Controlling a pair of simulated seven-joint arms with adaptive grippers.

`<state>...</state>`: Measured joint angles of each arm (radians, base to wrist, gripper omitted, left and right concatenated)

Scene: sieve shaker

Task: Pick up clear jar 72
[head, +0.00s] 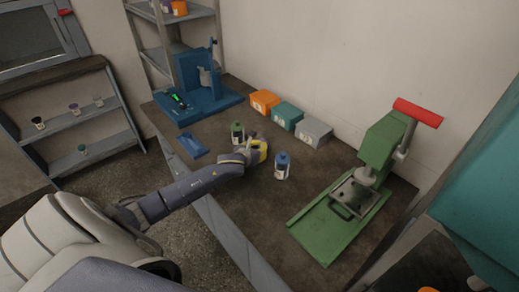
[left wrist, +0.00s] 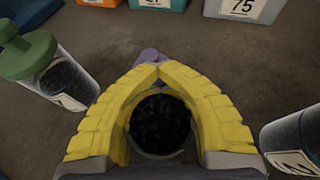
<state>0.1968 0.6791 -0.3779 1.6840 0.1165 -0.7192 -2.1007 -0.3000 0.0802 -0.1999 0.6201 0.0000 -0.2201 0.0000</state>
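My left gripper (head: 258,150) reaches over the workbench between two standing jars. In the left wrist view its yellow fingers (left wrist: 160,72) close in around a clear jar with dark contents (left wrist: 160,125). A purple part, perhaps its lid, shows just past the fingertips. No number can be read on this jar, so I cannot tell if it is 72. A green-lidded jar (head: 238,133) stands on one side and also shows in the left wrist view (left wrist: 60,75). A blue-lidded jar (head: 282,166) stands on the other side. My right gripper is not in view.
Orange (head: 264,101), teal (head: 287,115) and grey (head: 314,132) bins line the wall. A green press with a red handle (head: 378,150) stands at the right, a blue stand (head: 205,95) at the back left. A blue tray (head: 192,145) lies near the front edge.

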